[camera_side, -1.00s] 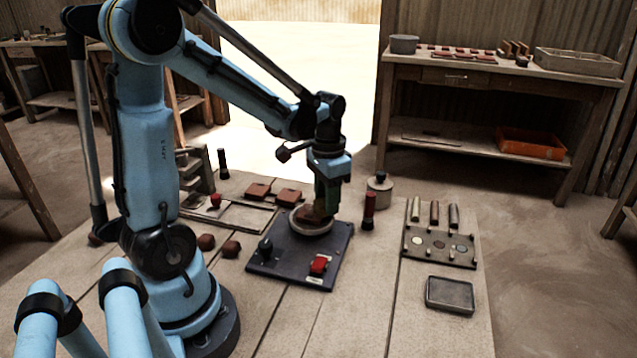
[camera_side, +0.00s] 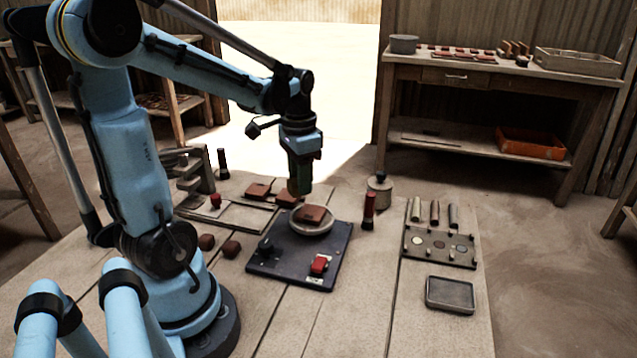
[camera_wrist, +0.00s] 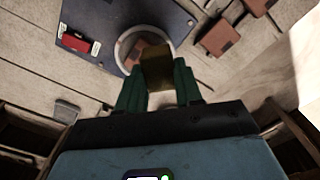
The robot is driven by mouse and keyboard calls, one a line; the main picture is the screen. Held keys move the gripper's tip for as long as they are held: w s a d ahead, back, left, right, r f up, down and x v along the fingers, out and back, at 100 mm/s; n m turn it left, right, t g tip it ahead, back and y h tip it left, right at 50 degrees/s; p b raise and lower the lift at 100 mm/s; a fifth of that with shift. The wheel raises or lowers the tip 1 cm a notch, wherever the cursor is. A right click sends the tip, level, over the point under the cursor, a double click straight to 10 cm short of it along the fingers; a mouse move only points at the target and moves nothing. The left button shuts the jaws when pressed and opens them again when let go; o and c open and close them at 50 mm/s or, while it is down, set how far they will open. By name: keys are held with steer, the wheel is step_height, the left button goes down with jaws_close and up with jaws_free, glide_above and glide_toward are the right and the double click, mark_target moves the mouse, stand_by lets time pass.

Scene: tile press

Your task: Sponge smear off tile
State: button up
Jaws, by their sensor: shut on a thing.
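A reddish-brown tile (camera_side: 311,214) lies on the round pale dish (camera_side: 308,229) of the dark press base. In the wrist view the tile (camera_wrist: 143,50) is partly covered by the sponge. My gripper (camera_side: 299,187) is above and slightly left of the dish, apart from the tile. In the wrist view its green fingers (camera_wrist: 160,88) are shut on a brown block, the sponge (camera_wrist: 158,66). I cannot make out a smear on the tile.
A red-and-black stick (camera_side: 369,210) stands to the right. A grey shallow tray (camera_side: 450,294) lies at front right.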

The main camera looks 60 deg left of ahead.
steer(key=shift+r, duration=2.1)
